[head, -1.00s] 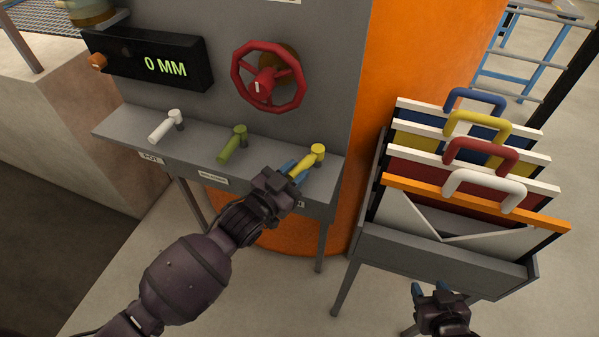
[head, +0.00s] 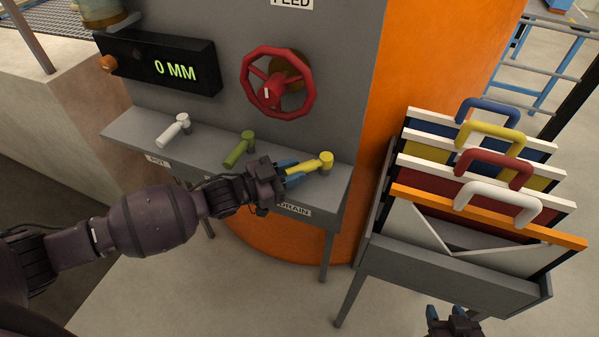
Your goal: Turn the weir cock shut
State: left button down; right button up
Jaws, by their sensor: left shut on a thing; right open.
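Three cocks with lever handles stand on a grey shelf: a white cock (head: 174,130), a green cock (head: 239,149) and a yellow cock (head: 313,164). The label below the yellow one reads DRAIN; the white one's label is too small to read surely, and none shows clearly below the green one. I cannot tell by label which is the weir cock. My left gripper (head: 292,173) is shut on the yellow handle's free end, its blue fingers on either side. The yellow lever points left, nearly along the shelf; the others point down-left. My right gripper (head: 453,317) is open and empty at the bottom edge.
Above the shelf (head: 135,124) are a red handwheel (head: 277,82) and a display (head: 157,62) reading 0 MM. At right, a grey rack (head: 440,265) holds several boards with coloured handles. An orange column (head: 415,70) stands behind.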

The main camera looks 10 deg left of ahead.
pick_arm(q)
jog(key=shift+w+r, duration=0.1)
dwell(0.3)
jog(key=c, duration=0.9)
grip_release()
jog(key=v, duration=1.1)
